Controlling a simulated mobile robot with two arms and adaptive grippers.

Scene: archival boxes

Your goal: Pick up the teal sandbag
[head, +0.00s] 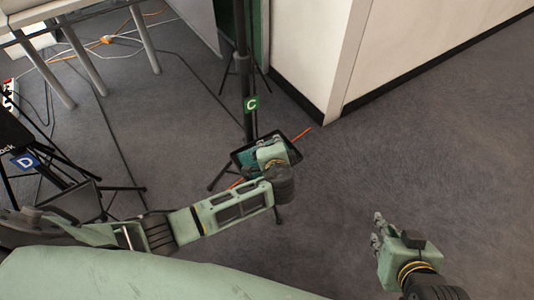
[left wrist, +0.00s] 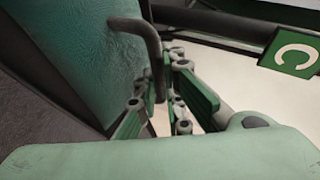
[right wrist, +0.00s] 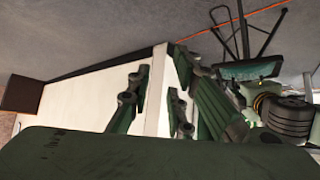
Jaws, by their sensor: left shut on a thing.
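The teal sandbag (left wrist: 85,55) fills the upper left of the left wrist view, with a dark handle (left wrist: 148,45) curving from it. My left gripper (left wrist: 165,80) is shut on this handle. In the head view the sandbag (head: 246,158) shows only as a bit of teal on a dark tray (head: 240,160), mostly hidden by my left gripper (head: 264,143). The right wrist view shows the sandbag (right wrist: 248,69) from the side, at the stand. My right gripper (head: 377,228) is well to the right, above bare floor; its fingers (right wrist: 162,70) are apart and empty.
A dark stand pole with a green C sign (head: 251,104) rises behind the tray. A white wall corner (head: 335,60) stands behind to the right. At left are a blue D sign (head: 26,161), a white table (head: 60,12) and floor cables. The right floor is clear.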

